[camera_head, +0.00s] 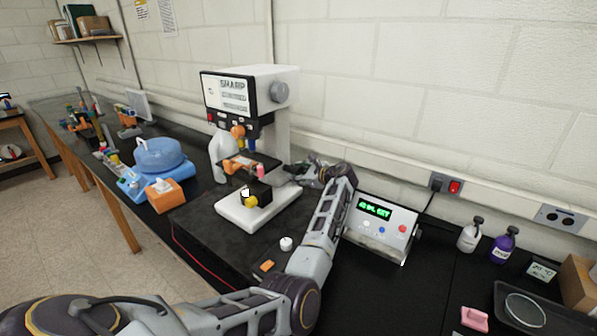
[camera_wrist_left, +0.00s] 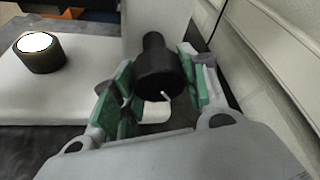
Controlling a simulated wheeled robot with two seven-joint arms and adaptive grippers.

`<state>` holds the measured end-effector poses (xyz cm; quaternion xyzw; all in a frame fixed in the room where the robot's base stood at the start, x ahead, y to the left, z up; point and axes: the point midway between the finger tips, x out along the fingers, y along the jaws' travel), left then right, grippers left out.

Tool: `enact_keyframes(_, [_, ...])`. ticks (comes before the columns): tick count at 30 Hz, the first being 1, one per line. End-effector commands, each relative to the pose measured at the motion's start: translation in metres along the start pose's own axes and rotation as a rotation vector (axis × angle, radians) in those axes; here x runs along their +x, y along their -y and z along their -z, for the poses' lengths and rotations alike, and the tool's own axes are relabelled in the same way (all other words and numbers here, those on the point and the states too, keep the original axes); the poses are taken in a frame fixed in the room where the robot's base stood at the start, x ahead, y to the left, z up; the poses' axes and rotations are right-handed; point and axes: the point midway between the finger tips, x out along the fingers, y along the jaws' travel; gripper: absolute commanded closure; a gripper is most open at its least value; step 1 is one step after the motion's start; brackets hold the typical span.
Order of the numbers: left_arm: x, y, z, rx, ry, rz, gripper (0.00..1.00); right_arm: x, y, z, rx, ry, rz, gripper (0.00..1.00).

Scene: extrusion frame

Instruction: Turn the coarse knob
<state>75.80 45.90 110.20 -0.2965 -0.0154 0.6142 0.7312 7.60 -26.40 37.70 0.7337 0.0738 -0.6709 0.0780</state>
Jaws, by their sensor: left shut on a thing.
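A white microscope (camera_head: 284,120) with a screen on its head stands on a dark mat on the bench. The coarse knob (camera_wrist_left: 154,62), a black stepped cylinder with a small white mark, sticks out from the microscope's side in the left wrist view. My left gripper (camera_head: 312,175) is at the right side of the microscope, low near its base. In the left wrist view its green-padded fingers (camera_wrist_left: 160,88) are on either side of the knob, shut on it. In the head view the gripper hides the knob. My right gripper is not in view.
A control box with a green display (camera_head: 381,225) stands just right of my left forearm. A white jug (camera_head: 222,160) and a blue device (camera_head: 158,158) are left of the microscope. The wall is close behind.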

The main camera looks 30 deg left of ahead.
Motion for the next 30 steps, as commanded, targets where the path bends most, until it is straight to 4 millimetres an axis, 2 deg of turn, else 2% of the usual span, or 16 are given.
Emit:
enact_keyframes(10, [0.0, -0.0005, 0.0009, 0.004, 0.0, -0.002, 0.8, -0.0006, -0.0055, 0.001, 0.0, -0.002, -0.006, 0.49])
enact_keyframes(11, [0.0, -0.0005, 0.0008, 0.004, 0.0, -0.002, 0.55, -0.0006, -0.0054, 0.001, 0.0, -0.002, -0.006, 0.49])
enact_keyframes(16, [0.0001, -0.0004, 0.0007, 0.004, 0.0, -0.002, 0.35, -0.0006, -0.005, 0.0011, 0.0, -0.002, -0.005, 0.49])
enact_keyframes(30, [-0.0044, -0.0001, 0.0004, 0.003, 0.0, -0.001, 0.35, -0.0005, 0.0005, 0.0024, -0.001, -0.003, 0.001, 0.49])
